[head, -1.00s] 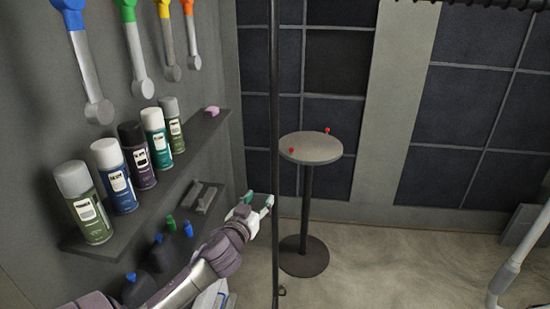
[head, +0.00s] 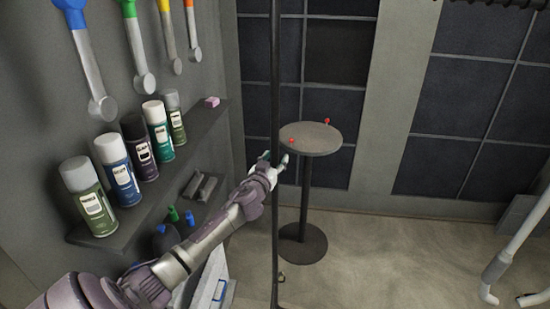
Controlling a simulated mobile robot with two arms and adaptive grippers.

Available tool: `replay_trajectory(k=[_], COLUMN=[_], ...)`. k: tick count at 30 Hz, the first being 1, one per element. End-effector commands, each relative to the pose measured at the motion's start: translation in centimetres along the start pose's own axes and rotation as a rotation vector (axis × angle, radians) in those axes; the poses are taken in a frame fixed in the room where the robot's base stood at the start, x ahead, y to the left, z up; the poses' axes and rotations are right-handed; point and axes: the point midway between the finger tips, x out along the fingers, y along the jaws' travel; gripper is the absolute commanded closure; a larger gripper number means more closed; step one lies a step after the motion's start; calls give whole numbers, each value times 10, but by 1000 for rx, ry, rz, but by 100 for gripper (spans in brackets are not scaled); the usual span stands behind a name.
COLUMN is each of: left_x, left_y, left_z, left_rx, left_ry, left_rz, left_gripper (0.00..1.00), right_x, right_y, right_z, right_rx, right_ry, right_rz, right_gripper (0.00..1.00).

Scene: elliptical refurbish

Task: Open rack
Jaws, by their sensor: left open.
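The rack at the left has a dark shelf (head: 112,240) on a grey panel, with a row of spray cans standing on it. A thin dark vertical pole (head: 275,60) stands just right of the rack. My left gripper (head: 274,158) is open and at the pole, around mid-height. One fingertip shows on each side of the pole; whether they touch it I cannot tell. My left arm crosses in front of the lower rack and hides part of it. My right gripper is not in view.
A round table (head: 312,138) with small red items stands behind the pole. Coloured wrenches (head: 137,45) hang above the cans. Small bottles (head: 173,214) stand low in the rack. A white tubular object (head: 527,235) is at the right. The middle floor is clear.

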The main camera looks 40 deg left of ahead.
Motion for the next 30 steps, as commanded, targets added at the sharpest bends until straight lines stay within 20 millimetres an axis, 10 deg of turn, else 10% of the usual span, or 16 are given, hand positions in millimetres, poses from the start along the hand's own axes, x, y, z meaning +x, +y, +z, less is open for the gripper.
replay_trajectory(k=[9, 19, 30], left_x=[3, 3, 4], left_y=[0, 0, 1], left_z=[0, 0, 1], left_rx=[0, 0, -1], left_ry=[0, -1, 0], left_rz=[1, 1, 1], left_gripper=[47, 100, 100], right_x=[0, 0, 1], right_y=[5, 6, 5], right_z=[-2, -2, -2], right_rx=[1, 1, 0], right_ry=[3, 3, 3], right_rz=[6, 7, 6], right_gripper=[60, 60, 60])
